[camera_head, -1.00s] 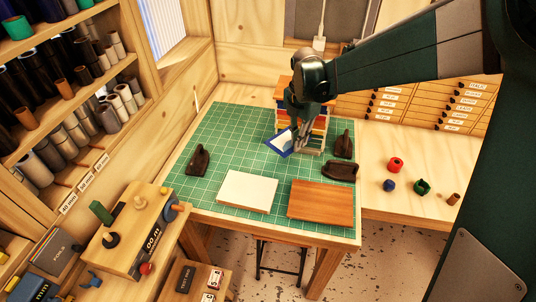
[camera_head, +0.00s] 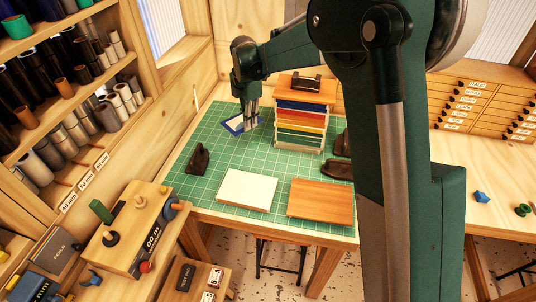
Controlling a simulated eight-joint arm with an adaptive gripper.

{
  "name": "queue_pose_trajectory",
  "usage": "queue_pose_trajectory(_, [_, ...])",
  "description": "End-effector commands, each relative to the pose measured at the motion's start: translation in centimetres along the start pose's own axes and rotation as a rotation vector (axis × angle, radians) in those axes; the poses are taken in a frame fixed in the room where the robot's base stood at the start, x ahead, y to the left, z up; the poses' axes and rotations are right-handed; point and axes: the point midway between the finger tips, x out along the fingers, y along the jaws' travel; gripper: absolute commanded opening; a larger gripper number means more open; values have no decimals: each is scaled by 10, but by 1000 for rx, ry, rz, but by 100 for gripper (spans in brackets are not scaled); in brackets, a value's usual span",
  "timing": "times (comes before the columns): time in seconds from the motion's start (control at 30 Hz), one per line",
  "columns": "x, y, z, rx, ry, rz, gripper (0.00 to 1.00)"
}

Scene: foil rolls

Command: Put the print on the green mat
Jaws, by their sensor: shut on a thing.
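The print (camera_head: 235,123), a small sheet with a blue border and a pale middle, is at the back left of the green mat (camera_head: 226,160). My gripper (camera_head: 250,124) points down at the print's right side and is shut on it. The print looks tilted. I cannot tell whether its lower edge touches the mat or hangs just above it. The fingers hide part of its right side.
A rack with coloured layers (camera_head: 300,122) stands to the right of my gripper. Dark weights (camera_head: 198,158) stand at the mat's left and right. A white board (camera_head: 247,190) and a brown board (camera_head: 320,201) lie in front. The mat's middle is clear.

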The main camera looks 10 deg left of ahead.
Motion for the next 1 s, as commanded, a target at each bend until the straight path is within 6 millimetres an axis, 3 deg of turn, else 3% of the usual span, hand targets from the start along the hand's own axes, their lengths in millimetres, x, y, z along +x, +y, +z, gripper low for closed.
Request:
queue_pose_trajectory(0.2, [31, 36, -3, 73, 0, 0, 0])
queue_pose_trajectory(0.4, [48, 56, -4, 121, 0, 0, 0])
queue_pose_trajectory(1.0, [56, 65, -5, 142, 0, 0, 0])
